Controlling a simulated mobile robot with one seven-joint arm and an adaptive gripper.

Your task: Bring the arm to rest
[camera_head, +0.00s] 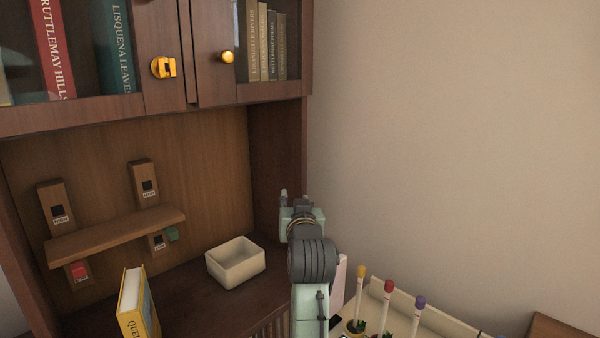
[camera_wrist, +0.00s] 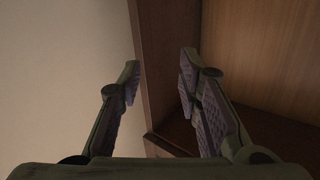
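My gripper (camera_wrist: 158,82) is open and empty in the wrist view. Its two fingers stand apart, with the cabinet's side panel and the wall behind them. In the head view my arm rises from the bottom, and my gripper (camera_head: 292,198) is at its far end, beside the right side panel of the wooden cabinet (camera_head: 277,150). I cannot tell there whether it touches the panel.
A white box (camera_head: 236,262) and a yellow book (camera_head: 133,305) stand on the cabinet's ledge. A small shelf (camera_head: 118,236) is on the back panel. Glass doors with books are above. Plant pots with coloured-topped stakes (camera_head: 388,300) stand right of my arm.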

